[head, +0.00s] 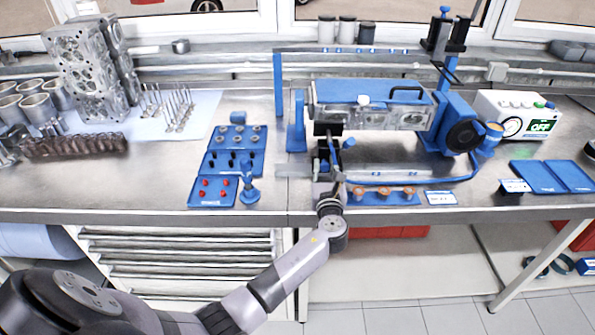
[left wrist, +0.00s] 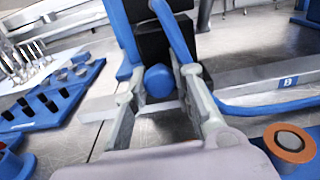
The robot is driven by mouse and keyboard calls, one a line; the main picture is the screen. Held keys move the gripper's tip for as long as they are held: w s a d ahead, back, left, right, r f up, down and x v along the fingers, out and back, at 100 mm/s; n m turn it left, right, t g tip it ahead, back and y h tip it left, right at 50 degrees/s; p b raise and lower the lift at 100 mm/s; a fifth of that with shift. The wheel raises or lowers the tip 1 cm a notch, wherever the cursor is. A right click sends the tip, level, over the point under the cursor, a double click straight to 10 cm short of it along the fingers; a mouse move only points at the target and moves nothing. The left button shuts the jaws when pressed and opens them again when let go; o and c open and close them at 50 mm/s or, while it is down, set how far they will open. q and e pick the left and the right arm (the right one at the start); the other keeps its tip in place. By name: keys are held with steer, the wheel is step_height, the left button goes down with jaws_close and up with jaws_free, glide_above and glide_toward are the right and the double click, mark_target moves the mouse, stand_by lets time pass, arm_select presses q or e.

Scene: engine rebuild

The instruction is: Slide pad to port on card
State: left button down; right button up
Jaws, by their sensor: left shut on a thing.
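My left gripper (head: 329,168) reaches in at the front of the blue engine test fixture. In the left wrist view its two fingers (left wrist: 160,105) close around a round blue knob (left wrist: 158,82). A black pad block (left wrist: 158,45) sits just behind the knob, beside blue uprights. In the head view the black block (head: 328,140) is partly hidden by the gripper. A metal rail (head: 390,176) with small blue port labels runs to the right; one label (left wrist: 288,82) shows a white mark.
A blue tray (head: 198,188) of small parts lies left of my gripper. A blue holder with copper-coloured discs (head: 383,193) lies in front of the rail. A cylinder head (head: 375,113) is in the fixture. A white meter box (head: 518,115) stands at right.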

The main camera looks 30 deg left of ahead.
arm_select(q)
steer(key=w+d, duration=0.1)
steer(key=d, duration=0.2)
steer(key=shift+w+b, duration=0.3)
steer(key=shift+w, duration=0.1)
steer(key=shift+s+a, duration=0.1)
steer(key=c, duration=1.3)
jaws_free()
steer(key=shift+c, duration=0.2)
steer(key=v, duration=1.2)
steer(key=shift+f, duration=0.1)
